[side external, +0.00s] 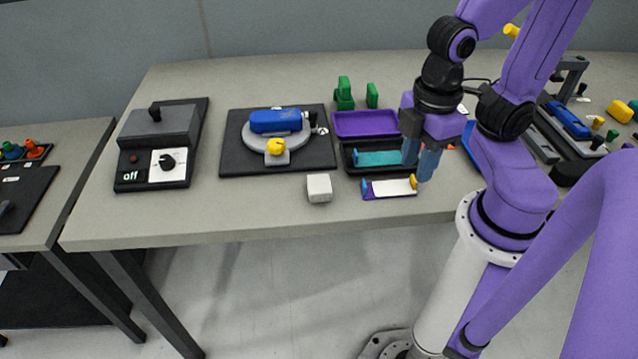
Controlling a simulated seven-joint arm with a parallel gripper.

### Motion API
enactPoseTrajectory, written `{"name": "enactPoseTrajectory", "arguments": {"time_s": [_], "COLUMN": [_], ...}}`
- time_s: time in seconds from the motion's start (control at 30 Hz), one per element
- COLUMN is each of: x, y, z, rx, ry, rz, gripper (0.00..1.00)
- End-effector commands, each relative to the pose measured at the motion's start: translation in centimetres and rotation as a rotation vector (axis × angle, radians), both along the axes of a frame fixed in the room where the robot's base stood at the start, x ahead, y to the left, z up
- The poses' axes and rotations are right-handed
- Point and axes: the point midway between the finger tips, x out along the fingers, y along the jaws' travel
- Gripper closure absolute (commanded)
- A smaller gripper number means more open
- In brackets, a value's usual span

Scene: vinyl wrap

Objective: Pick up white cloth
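A small white block-like piece (319,188) rests on the table near the front edge; it may be the white cloth, folded, but I cannot tell for sure. To its right, a flat white strip (391,187) lies on a purple piece with a yellow knob at its right end. My gripper (417,171) points down just above and behind that knob, to the right of the white block-like piece and apart from it. Its two blue-grey fingers are spread, with nothing visible between them. Whether a fingertip touches the knob is unclear.
A black tray (347,165) holds a teal roller, with a purple tray (366,123) behind it. A switch box (158,135) stands at left. The table's front left is clear.

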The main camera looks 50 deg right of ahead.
Motion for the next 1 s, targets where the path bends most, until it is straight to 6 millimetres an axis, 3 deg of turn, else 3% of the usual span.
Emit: {"name": "enactPoseTrajectory", "arguments": {"time_s": [0.37,0.53,0.83,1.0], "x": [0.0,0.0,0.1,1.7], "y": [0.0,0.0,0.0,0.7], "z": [0.0,0.0,0.0,0.4], "rx": [0.000,0.000,0.000,-0.004], "ry": [0.000,0.000,0.000,-0.002], "rz": [0.000,0.000,0.006,0.107], "gripper": [0.66,0.17,0.17,0.17]}}
